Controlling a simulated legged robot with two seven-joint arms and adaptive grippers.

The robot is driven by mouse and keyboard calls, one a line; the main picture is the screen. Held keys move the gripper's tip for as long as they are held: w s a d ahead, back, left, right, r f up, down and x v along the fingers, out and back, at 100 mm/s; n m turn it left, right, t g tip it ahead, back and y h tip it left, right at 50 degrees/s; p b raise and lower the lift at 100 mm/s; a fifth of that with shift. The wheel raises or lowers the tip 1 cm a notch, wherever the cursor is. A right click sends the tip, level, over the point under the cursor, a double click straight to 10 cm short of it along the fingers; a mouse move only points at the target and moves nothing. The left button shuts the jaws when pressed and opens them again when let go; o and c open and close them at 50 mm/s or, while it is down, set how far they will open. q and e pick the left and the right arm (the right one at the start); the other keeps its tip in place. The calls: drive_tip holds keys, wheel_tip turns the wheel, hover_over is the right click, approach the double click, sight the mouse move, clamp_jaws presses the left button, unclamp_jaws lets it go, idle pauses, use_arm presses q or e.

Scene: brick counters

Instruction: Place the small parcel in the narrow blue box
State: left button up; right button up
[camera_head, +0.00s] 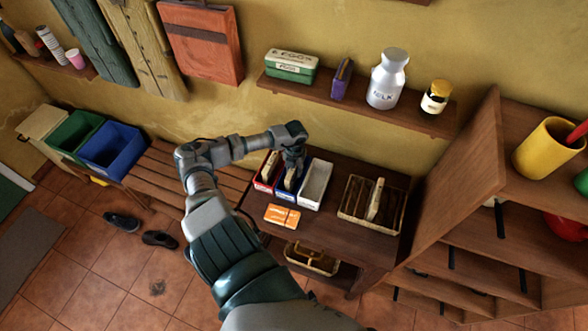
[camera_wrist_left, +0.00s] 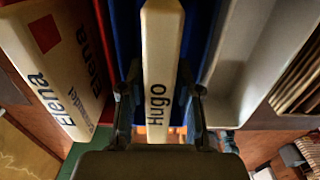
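The small parcel, a slim cream block marked "Hugo" (camera_wrist_left: 162,60), stands on edge inside the narrow blue box (camera_wrist_left: 127,30). In the head view the parcel (camera_head: 290,178) shows just below my left gripper (camera_head: 291,165). The blue box (camera_head: 287,192) sits between a red box and a white box on the dark bench. In the left wrist view the fingers of my left gripper (camera_wrist_left: 162,90) are close against both sides of the parcel. The parcel's bottom is hidden. My right gripper is not in view.
The red box (camera_head: 261,186) holds parcels marked "Elena" (camera_wrist_left: 62,60). The white box (camera_head: 312,187) looks empty. A shelf (camera_head: 420,119) hangs above.

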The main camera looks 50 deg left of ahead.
use_arm(q)
wheel_tip(320, 180, up, 12)
drive_tip(key=shift+w+d+r+b, duration=0.1)
drive_tip(key=shift+b, duration=0.55)
idle(0.5)
